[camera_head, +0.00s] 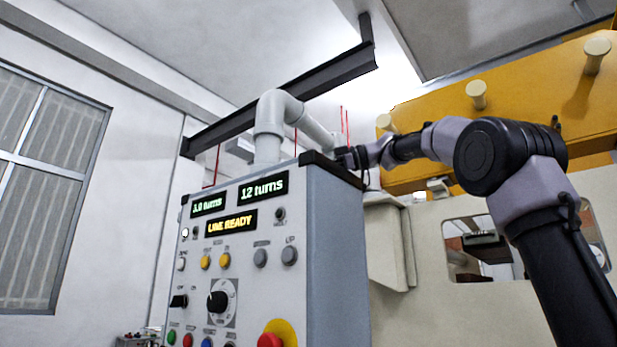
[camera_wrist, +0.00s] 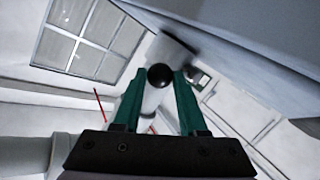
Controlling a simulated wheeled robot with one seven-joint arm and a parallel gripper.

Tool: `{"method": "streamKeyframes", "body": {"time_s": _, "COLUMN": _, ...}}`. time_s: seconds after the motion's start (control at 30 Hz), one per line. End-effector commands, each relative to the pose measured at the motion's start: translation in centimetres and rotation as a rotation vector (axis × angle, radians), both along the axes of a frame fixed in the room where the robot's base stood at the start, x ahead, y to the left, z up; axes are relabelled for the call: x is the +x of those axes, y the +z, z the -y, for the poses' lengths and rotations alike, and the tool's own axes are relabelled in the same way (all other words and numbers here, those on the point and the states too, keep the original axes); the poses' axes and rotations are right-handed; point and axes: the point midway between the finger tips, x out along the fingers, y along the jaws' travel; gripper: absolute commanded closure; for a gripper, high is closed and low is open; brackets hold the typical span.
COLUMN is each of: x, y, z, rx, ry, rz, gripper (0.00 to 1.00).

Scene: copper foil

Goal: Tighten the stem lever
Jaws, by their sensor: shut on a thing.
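In the wrist view, a round black knob (camera_wrist: 160,76), which looks like the end of the stem lever, sits between the tips of my gripper's two green fingers (camera_wrist: 158,84). My gripper is shut on it. A pale shape runs below the knob between the fingers; I cannot tell whether it is the lever's shaft. In the head view, my arm reaches in from the right to the top edge of the grey control cabinet (camera_head: 336,250). The fingertips and the lever cannot be made out there.
A thick grey pipe (camera_head: 268,130) rises from the cabinet top and bends right towards my wrist. A dark beam (camera_head: 300,92) hangs above. The cabinet displays (camera_head: 232,222) read about "1.0 turns", "12 turns" and "LINE READY". A yellow structure (camera_head: 520,110) stands behind my arm.

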Motion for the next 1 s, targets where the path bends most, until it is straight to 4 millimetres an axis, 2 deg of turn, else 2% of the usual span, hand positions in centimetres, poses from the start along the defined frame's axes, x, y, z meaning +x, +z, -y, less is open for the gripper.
{"method": "streamKeyframes", "body": {"time_s": 0.5, "x": -1.6, "y": 2.8, "z": -1.4, "rx": -0.284, "ry": 0.005, "rz": 0.365, "gripper": 1.00}}
{"method": "streamKeyframes", "body": {"time_s": 1.0, "x": -2.6, "y": 3.7, "z": -2.2, "rx": -0.419, "ry": 0.004, "rz": 0.532, "gripper": 1.00}}
